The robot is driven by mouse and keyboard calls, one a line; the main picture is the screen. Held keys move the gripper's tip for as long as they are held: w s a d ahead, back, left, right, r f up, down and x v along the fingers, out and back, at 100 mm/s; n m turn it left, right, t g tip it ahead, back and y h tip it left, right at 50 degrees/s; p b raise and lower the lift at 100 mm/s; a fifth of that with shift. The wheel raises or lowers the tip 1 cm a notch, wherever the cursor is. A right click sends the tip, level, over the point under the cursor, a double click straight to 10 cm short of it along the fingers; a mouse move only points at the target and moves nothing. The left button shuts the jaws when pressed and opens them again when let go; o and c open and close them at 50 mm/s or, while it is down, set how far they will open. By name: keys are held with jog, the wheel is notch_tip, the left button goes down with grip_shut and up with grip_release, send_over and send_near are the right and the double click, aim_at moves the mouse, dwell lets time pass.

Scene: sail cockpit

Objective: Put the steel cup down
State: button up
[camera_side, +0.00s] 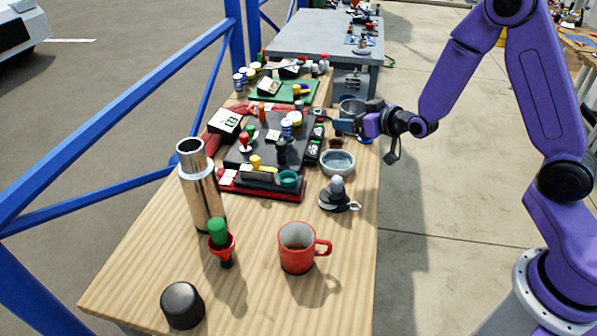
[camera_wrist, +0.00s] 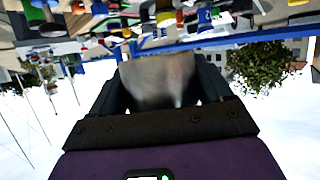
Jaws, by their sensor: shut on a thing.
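My gripper (camera_side: 347,124) is at the right edge of the wooden table, toward its far end. It is shut on the steel cup (camera_side: 352,105), a grey cup partly hidden by the fingers. In the wrist view the steel cup (camera_wrist: 158,78) shows as a blurred grey shape between the two dark fingers (camera_wrist: 160,95). In the side view the cup looks upright. I cannot tell whether its base touches the table or hangs just above it.
A grey bowl (camera_side: 337,162) and a small grey-topped item (camera_side: 337,195) stand nearer along the right edge. A red mug (camera_side: 297,248), steel flask (camera_side: 201,190) and black lid (camera_side: 182,304) stand in front. A dark tray (camera_side: 240,158) with several items fills the middle. The front-right tabletop is clear.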

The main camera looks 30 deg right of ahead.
jog(key=s+a+r+n+y, duration=0.2)
jog(key=s+a+r, duration=0.1)
jog(key=s+a, duration=0.35)
jog(key=s+a+r+n+y, duration=0.1)
jog(key=s+a+r+y, duration=0.15)
jog(key=s+a, duration=0.35)
jog(key=shift+g+h, duration=0.4)
jog(key=shift+h, duration=0.15)
jog(key=x, duration=0.6)
jog(key=f+x, duration=0.1)
jog(key=x, duration=0.4)
jog(key=s+f+x, duration=0.1)
jog(key=x, duration=0.5)
jog(key=shift+w+f, duration=0.3)
jog(key=shift+w, duration=0.1)
jog(key=shift+f, duration=1.55)
jog(key=shift+f, duration=0.5)
